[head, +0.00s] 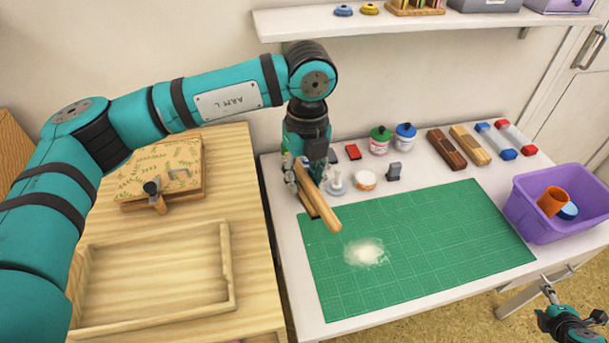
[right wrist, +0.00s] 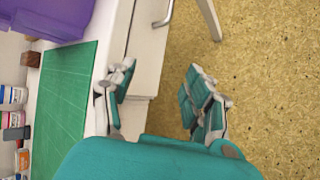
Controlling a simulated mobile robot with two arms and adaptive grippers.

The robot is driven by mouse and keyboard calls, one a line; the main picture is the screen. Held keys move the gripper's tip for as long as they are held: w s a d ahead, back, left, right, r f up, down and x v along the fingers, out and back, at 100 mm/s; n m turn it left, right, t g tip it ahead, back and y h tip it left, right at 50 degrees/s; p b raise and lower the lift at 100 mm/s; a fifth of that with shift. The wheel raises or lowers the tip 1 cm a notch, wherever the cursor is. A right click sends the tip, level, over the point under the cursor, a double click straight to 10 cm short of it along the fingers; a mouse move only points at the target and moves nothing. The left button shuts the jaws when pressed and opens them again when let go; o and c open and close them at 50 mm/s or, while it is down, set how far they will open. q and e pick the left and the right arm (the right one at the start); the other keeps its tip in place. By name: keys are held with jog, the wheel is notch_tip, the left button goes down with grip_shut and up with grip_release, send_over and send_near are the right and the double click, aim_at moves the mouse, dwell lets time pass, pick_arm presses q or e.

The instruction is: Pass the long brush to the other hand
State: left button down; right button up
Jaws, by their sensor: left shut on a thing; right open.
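The long brush (head: 322,212) has a light wooden body with a dark strip along one side. My left gripper (head: 303,178) is shut on it and holds it tilted above the left edge of the green cutting mat (head: 440,240). The far end of the brush is hidden by the gripper. My right gripper (head: 558,286) is low at the right, beyond the table's front edge and well apart from the brush. In the right wrist view it (right wrist: 160,98) is open and empty, with drawers and floor behind its fingers.
White powder (head: 366,252) lies on the mat. Jars (head: 380,140), inkpads and wooden blocks (head: 470,145) line the table's back. A purple bin (head: 545,225) stands at the right. A wooden tray (head: 232,265) lies at the left. A shelf (head: 350,24) hangs above.

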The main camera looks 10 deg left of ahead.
jog(key=s+a+f+m+g, duration=0.1)
jog(key=s+a+f+m, duration=0.25)
jog(key=f, duration=0.35)
jog(key=s+a+f+m+g+y, duration=0.1)
jog(key=s+a+f+m+g, duration=0.15)
jog(key=s+a+f, duration=0.35)
jog(key=s+a+f+m, duration=0.1)
jog(key=s+f+m, duration=0.25)
jog(key=f, duration=0.45)
jog(key=s+a+f+m+g+y, duration=0.1)
jog(key=s+a+f, duration=0.4)
jog(key=s+a, duration=0.5)
jog(key=s+a+f+m+g+y, duration=0.1)
jog(key=s+a+f+m+g, duration=0.2)
jog(key=s+a+f+m, duration=0.3)
jog(key=s+a, duration=0.5)
jog(key=s, duration=0.2)
jog(key=shift+s+a+g+y, duration=0.25)
jog(key=shift+g+y, duration=0.05)
jog(key=shift+g, duration=0.05)
